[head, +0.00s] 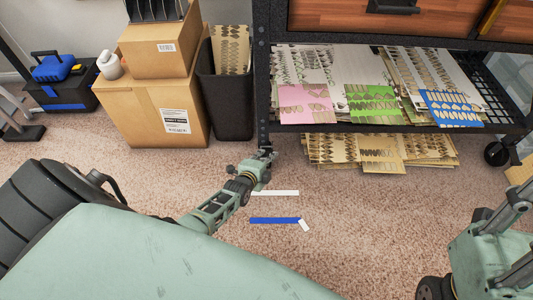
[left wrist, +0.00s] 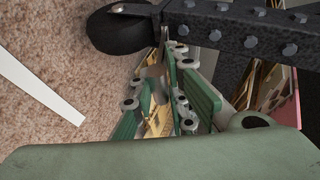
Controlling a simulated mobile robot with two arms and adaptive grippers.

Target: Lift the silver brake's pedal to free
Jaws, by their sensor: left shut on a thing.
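My left gripper (head: 264,155) is at the foot of the rack's front left post in the head view. In the left wrist view its green and grey fingers (left wrist: 166,65) reach up to just under a black caster wheel (left wrist: 122,30). They are shut on a thin piece beside the wheel, taken as the silver brake's pedal; the fingers hide most of it, and its tilt cannot be told. My right arm shows at the lower right of the head view, but its gripper is out of the picture.
The rack's black post (head: 262,80) and shelf with patterned sheets (head: 375,85) stand ahead. More sheets (head: 385,150) lie below it. A black bin (head: 228,105) and cardboard boxes (head: 150,105) stand left. White (head: 280,192) and blue strips (head: 275,220) lie on open carpet.

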